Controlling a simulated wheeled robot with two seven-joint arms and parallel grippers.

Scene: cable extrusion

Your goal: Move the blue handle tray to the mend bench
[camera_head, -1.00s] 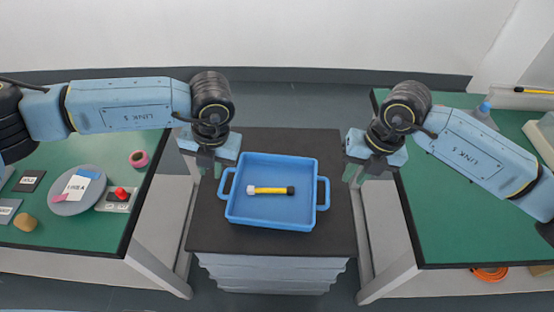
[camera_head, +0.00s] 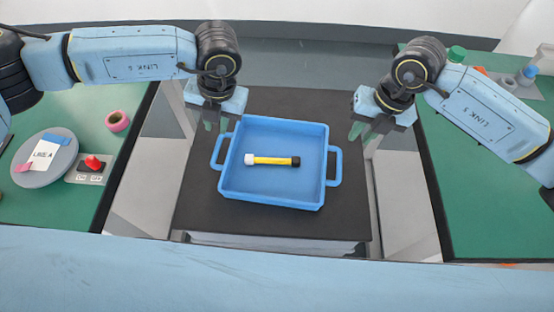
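The blue handle tray (camera_head: 240,190) sits on the black top of a low cabinet (camera_head: 195,205) between two green benches. It has a loop handle on its left and right sides, and a yellow stick (camera_head: 272,160) with one white and one black end lies in it. My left gripper (camera_head: 215,122) is open and empty, just behind the left handle. My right gripper (camera_head: 364,133) is open and empty, behind and to the right of the right handle. Neither grips the tray. I see no label naming the mend bench.
The left bench (camera_head: 90,120) holds a grey disc (camera_head: 30,172) with a "LINE A" label, a red button box (camera_head: 92,165) and a pink ring (camera_head: 117,121). The right bench (camera_head: 470,190) has wide clear green room, with small items at its back.

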